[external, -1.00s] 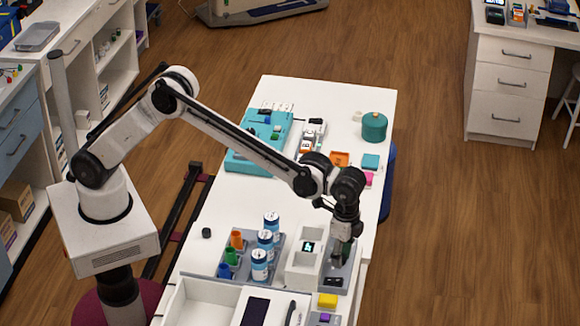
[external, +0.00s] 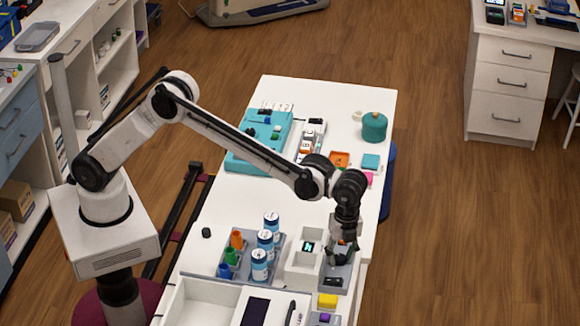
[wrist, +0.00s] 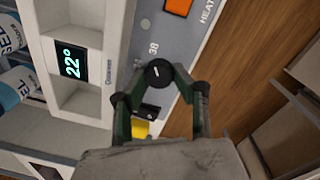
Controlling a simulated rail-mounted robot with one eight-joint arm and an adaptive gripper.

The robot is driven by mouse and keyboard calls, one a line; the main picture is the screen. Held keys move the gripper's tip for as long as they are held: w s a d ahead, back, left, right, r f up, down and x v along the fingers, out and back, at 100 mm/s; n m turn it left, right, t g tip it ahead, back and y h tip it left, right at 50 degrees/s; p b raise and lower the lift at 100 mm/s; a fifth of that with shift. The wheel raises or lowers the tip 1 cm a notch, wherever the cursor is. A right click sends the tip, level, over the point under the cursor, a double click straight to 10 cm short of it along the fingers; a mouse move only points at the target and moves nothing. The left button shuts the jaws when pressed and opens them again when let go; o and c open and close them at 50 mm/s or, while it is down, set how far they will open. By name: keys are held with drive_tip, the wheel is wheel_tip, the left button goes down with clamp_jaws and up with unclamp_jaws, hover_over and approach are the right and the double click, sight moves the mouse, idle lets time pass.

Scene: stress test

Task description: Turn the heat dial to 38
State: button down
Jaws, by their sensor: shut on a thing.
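The heat dial (wrist: 158,73) is a round black knob with a short white mark, on a grey panel (wrist: 196,50) in the wrist view. The number 38 is printed just above it there, and the word HEAT stands at the upper right. My gripper (wrist: 160,76) has its two green-and-black fingers closed on the dial from either side. The display (wrist: 72,62) on the white unit reads 22°. In the external view my gripper (external: 341,258) points down over the grey panel and hides the dial.
An orange switch (wrist: 179,6) sits on the panel beyond the dial. A yellow block (external: 327,300) lies in front of the panel. A rack (external: 247,259) with several blue-and-white cans and coloured cups stands left of the white unit (external: 302,262). The table edge is close on the right.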

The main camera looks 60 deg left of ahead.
sight(343, 258)
drive_tip(key=shift+m, duration=0.3)
drive_tip(key=c, duration=1.7)
unclamp_jaws()
drive_tip(key=shift+r, duration=0.1)
drive_tip(key=r, duration=1.2)
drive_tip(key=shift+w, duration=0.3)
